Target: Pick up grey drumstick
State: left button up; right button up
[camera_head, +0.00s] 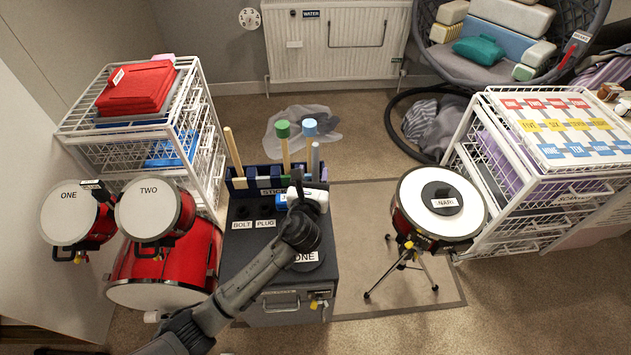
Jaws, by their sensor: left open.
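A grey stick (316,158), apparently the grey drumstick, stands upright in the right end of the dark blue stick rack (241,183). A plain wooden stick (233,150), a green-headed stick (283,146) and a blue-headed stick (309,127) stand in the same rack. My left gripper (309,186) is over the grey cabinet, close in front of the rack's right end, just below the grey stick in the picture. It is open, and I see nothing held in it. Its fingers are small and partly hidden. My right gripper is not in view.
The grey cabinet (243,250) bears the rack, with bolt and plug labels and a white object beside my gripper. Red drums (155,208) stand left, a snare drum (410,205) right. White wire drawer units flank both sides. A radiator (330,70) is behind.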

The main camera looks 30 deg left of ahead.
aim_at(315, 166)
pick_arm(q)
jog(key=shift+b+x, duration=1.2)
jog(key=shift+x, duration=1.1)
jog(key=shift+w+a+r, duration=0.15)
jog(key=shift+w+a, duration=0.05)
jog(key=shift+w, duration=0.35)
jog(key=shift+c, duration=0.7)
grip_shut()
